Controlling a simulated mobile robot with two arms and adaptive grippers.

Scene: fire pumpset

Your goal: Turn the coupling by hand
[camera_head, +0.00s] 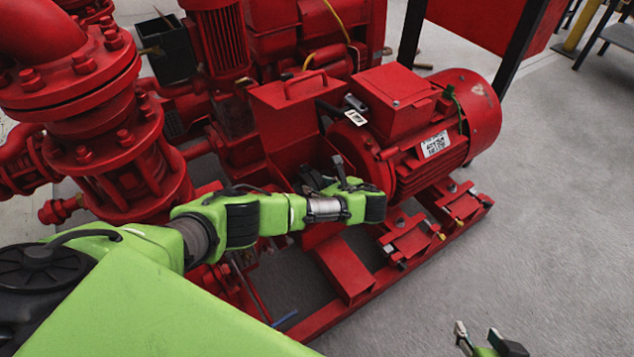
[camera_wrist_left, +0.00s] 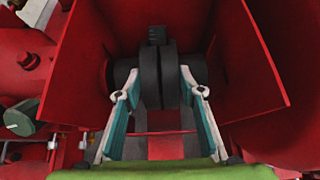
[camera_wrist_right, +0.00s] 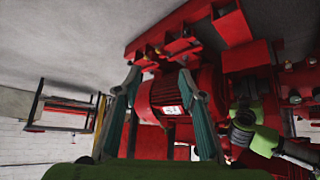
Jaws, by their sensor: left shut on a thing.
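The coupling (camera_wrist_left: 158,75) is a pair of dark discs on a shaft inside a red guard (camera_wrist_left: 80,80), seen in the left wrist view. My left gripper (camera_wrist_left: 163,92) has one finger on each side of the coupling and is shut on it. In the head view my left arm reaches to the guard (camera_head: 290,100) between pump and motor; the coupling and left fingertips are hidden there. My right gripper (camera_head: 477,330) is open and empty over the floor at the lower right. Its spread fingers also show in the right wrist view (camera_wrist_right: 158,78).
The red motor (camera_head: 430,130) with its label stands right of the guard on a red base frame (camera_head: 345,315). Red pump pipes and bolted flanges (camera_head: 80,85) fill the left. A black-legged red panel (camera_head: 490,25) stands behind. The grey floor (camera_head: 560,200) at right is clear.

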